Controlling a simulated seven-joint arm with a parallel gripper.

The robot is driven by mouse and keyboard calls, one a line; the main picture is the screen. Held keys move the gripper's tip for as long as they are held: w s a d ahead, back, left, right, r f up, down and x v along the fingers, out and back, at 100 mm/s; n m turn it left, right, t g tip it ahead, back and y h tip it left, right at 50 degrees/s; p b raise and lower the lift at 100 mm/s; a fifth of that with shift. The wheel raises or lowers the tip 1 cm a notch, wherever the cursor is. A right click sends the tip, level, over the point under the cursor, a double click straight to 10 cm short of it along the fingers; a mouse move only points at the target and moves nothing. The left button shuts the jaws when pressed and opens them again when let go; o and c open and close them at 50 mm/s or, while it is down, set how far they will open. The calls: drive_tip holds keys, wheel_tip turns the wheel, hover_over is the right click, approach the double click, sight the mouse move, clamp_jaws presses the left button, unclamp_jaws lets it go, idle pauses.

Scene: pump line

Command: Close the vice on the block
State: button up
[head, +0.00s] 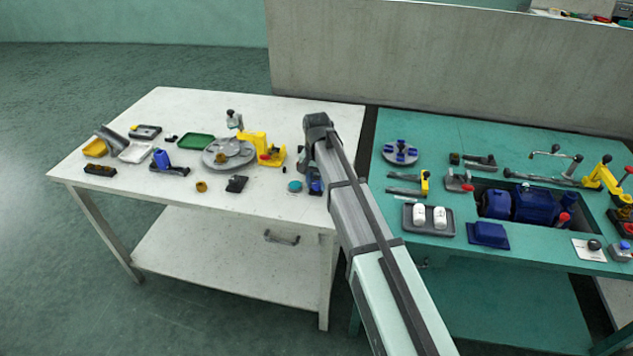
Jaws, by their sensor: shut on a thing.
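My gripper (308,165) points down over the right part of the white table, mostly hidden behind my own arm. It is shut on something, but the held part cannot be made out. A small blue and dark piece (315,186) shows right beside and below it, partly covered by the arm. This may be the vice with its block, but I cannot tell for sure. The jaw gap of the vice and its handle are not visible.
A grey round plate (229,153), a yellow fixture (262,148), a teal round knob (295,186) and a dark block (237,184) stand left of my gripper. A green tray (196,140) lies farther left. The teal table (450,135) at right holds several fixtures. The white table's front is clear.

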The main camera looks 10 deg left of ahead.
drive_tip(key=n, duration=0.4)
drive_tip(key=shift+n, duration=2.2)
drive_tip(key=o, duration=1)
drive_tip(key=shift+w, duration=0.1)
drive_tip(key=shift+d, duration=0.1)
